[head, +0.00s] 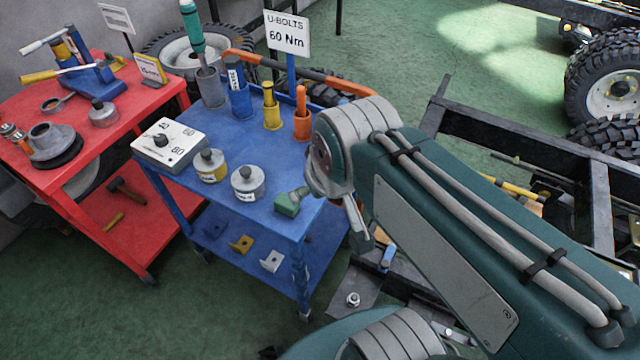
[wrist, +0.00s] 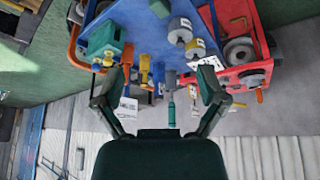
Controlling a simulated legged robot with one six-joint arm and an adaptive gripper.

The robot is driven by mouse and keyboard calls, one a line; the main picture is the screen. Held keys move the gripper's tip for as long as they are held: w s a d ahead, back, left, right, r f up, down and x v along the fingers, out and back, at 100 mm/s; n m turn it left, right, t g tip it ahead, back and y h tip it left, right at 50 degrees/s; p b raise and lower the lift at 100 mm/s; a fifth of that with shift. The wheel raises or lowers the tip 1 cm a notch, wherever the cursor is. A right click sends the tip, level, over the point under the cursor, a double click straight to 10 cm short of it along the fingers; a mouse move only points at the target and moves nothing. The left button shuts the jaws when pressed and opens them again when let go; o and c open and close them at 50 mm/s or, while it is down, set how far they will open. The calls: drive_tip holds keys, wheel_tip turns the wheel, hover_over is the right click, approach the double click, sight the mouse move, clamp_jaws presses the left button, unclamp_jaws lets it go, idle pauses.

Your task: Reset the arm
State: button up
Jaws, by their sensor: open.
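My green arm reaches in from the lower right in the head view and bends at a grey joint beside the blue cart (head: 262,130). My gripper (wrist: 160,88) shows in the wrist view with its two dark fingers spread wide apart. Nothing is between the fingers in their grip. Beyond them are the cart's coloured holders and a teal-handled tool (wrist: 171,116). In the head view my arm hides most or all of the gripper.
The blue cart holds a white dial box (head: 168,145), two labelled grey-topped canisters, a small green block (head: 287,204) and upright tools. A U-bolts sign (head: 287,34) stands behind. A red cart (head: 60,180) is left. A black chassis frame (head: 510,125) is right.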

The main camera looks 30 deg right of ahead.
drive_tip(key=shift+s+r+m, duration=0.1)
drive_tip(key=shift+s+m, duration=0.2)
drive_tip(key=shift+s, duration=0.5)
